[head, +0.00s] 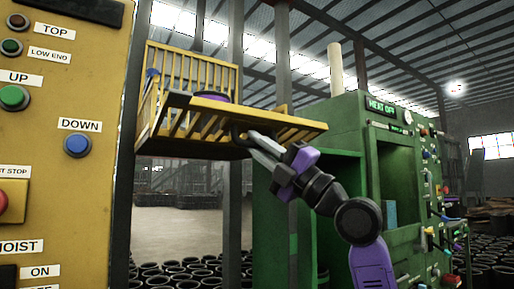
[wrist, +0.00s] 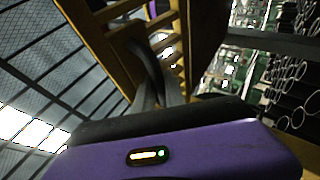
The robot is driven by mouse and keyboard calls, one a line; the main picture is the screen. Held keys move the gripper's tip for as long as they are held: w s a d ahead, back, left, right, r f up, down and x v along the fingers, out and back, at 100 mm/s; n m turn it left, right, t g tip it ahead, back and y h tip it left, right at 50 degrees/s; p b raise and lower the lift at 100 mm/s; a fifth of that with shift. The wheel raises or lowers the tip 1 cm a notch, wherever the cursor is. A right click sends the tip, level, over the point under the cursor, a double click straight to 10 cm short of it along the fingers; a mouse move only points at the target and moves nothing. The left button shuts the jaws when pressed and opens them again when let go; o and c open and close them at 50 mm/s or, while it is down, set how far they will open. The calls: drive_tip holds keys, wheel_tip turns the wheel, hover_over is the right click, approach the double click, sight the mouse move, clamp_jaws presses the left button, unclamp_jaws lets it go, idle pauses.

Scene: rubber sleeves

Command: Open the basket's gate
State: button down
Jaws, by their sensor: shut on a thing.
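The yellow barred basket (head: 205,72) hangs raised at the upper left of the head view. Its gate (head: 290,122) appears folded down, its bars sticking out nearly level toward the right. My gripper (head: 246,137) reaches up from the lower right, its fingers closed at the gate's dark handle (head: 236,131) on the near edge. The grip itself is small and partly hidden. In the wrist view, the dark fingers (wrist: 158,88) meet beside yellow bars (wrist: 118,45). A purple ring-like thing (head: 213,96) shows inside the basket, partly hidden by its frame.
A yellow control panel (head: 72,105) with labelled buttons stands close on the left. A green machine (head: 350,115) stands right, behind my arm. Dark posts (head: 285,60) rise behind the basket. Many black rubber sleeves (head: 180,270) cover the floor below. Open air lies under the basket.

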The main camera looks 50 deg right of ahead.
idle(0.4)
drive_tip(key=c, duration=1.4)
unclamp_jaws()
drive_tip(key=v, duration=0.8)
drive_tip(key=shift+p, duration=0.3)
drive_tip(key=shift+w, duration=0.1)
